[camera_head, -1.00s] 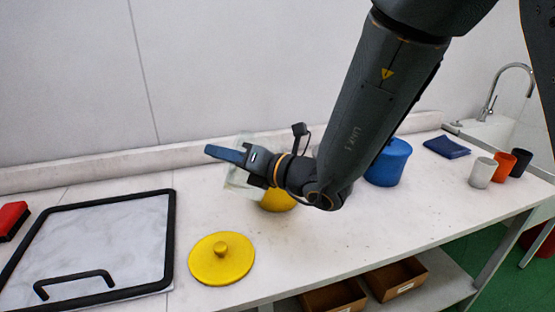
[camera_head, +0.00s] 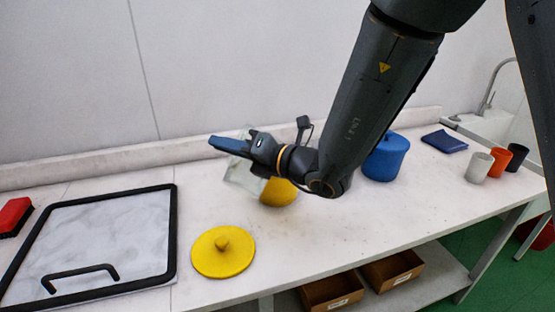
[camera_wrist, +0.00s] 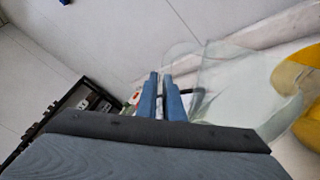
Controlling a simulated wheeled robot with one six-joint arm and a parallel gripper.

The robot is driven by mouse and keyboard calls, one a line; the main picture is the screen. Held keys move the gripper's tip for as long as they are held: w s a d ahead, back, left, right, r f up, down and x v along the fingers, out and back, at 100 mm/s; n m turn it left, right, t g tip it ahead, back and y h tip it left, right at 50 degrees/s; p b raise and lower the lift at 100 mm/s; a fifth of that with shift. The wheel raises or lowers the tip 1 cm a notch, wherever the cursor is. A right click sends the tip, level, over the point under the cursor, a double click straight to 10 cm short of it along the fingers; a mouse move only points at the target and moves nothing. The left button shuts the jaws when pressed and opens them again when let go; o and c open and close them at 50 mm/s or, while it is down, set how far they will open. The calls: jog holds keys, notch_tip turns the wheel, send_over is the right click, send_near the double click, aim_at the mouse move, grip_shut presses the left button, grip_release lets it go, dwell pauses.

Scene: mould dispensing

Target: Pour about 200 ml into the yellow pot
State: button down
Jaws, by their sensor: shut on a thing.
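My gripper (camera_head: 226,146) is shut on a clear jug (camera_head: 242,176), apparently by its handle. The jug is tilted, left of and partly in front of the yellow pot (camera_head: 280,192). In the wrist view, my blue fingers (camera_wrist: 161,82) are close together, and the jug (camera_wrist: 235,88) with pale contents leans towards the yellow pot (camera_wrist: 307,75) at the right edge. The pot's mouth is hidden by my gripper in the head view. I cannot tell if liquid is flowing or how much is in the pot. The yellow lid (camera_head: 222,254) lies on the table.
A blue pot (camera_head: 386,158) stands behind my arm. A folded blue cloth (camera_head: 444,141) and grey (camera_head: 479,168), orange (camera_head: 500,162) and dark (camera_head: 519,156) cups are at right. A black-framed board (camera_head: 95,240) and a red block (camera_head: 14,214) are at left.

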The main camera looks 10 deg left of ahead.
jog(key=shift+w+r+m+p, duration=0.25)
jog(key=shift+r+m+p, duration=0.05)
jog(key=shift+r+p, duration=0.15)
jog(key=shift+w+d+r+m+p, duration=0.15)
jog(key=shift+w+r+m+p, duration=0.4)
jog(key=shift+r+p, duration=0.2)
dwell(2.2)
jog(key=shift+w+d+m, duration=0.1)
jog(key=shift+w+m, duration=0.05)
jog(key=shift+m, duration=0.1)
dwell(1.2)
jog(key=s+f+n+b, duration=0.1)
jog(key=b, duration=0.1)
jog(key=s+f+n+b, duration=0.1)
jog(key=f+b, duration=0.1)
jog(key=shift+s+a+f+n, duration=0.15)
jog(key=shift+a+f+n, duration=0.05)
jog(key=shift+a+n, duration=0.2)
jog(key=shift+s+n+b, duration=0.25)
jog(key=shift+n+b, duration=0.05)
jog(key=shift+n, duration=0.1)
jog(key=shift+s+a+f+n+b, duration=0.1)
jog(key=shift+s+f+n+b, duration=0.3)
jog(key=shift+f+b, duration=0.15)
dwell(1.0)
